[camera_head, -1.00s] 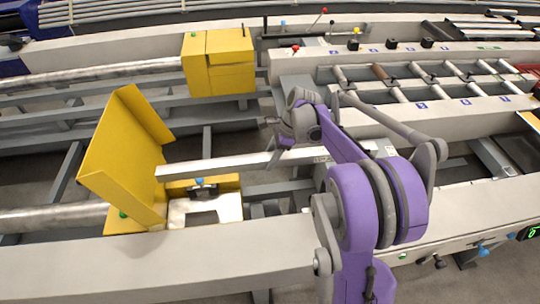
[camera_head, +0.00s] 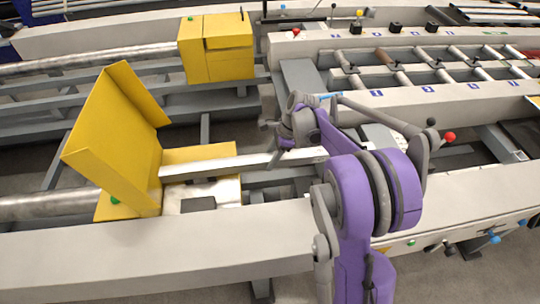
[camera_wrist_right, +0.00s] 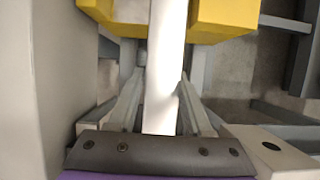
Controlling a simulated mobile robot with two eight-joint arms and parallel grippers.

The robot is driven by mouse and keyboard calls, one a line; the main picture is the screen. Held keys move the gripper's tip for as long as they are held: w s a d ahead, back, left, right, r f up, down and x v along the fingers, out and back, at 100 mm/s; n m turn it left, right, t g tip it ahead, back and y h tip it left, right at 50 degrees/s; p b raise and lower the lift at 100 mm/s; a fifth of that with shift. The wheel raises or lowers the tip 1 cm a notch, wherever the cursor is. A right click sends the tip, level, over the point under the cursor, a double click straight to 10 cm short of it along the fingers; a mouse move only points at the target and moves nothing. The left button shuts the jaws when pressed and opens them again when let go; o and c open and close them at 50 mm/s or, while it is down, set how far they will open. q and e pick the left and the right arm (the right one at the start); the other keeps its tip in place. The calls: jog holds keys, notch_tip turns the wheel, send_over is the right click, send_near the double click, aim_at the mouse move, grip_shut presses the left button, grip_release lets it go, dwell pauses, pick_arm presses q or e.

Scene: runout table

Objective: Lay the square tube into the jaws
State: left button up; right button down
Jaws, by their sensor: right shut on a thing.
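The square tube (camera_head: 215,166) is a long, light grey bar lying roughly level. In the head view its left end overlaps the yellow block beside the raised yellow guard (camera_head: 118,140). My right gripper (camera_head: 281,152) is shut on the tube toward its right part. In the right wrist view the tube (camera_wrist_right: 166,60) runs up between the fingers and across the yellow block (camera_wrist_right: 225,18). A bright metal bed (camera_head: 228,188) lies under the tube's left part. I cannot tell whether the tube touches it. The jaw faces are not clearly visible. My left gripper is out of view.
A long grey beam (camera_head: 150,255) runs along the front. A second yellow block (camera_head: 216,48) stands on the rear line. A roller table (camera_head: 430,75) is at the right, with a red-knobbed lever (camera_head: 449,137) near my arm.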

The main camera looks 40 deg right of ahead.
aim_at(285, 155)
notch_tip(285, 155, down, 11)
jog(key=b, duration=0.7)
jog(key=shift+f, duration=0.2)
dwell(0.4)
jog(key=shift+c, duration=1.2)
grip_release()
jog(key=p+v, duration=0.2)
jog(key=v, duration=0.8)
jog(key=shift+d+r, duration=0.15)
jog(key=shift+r, duration=0.25)
jog(key=shift+r, duration=0.1)
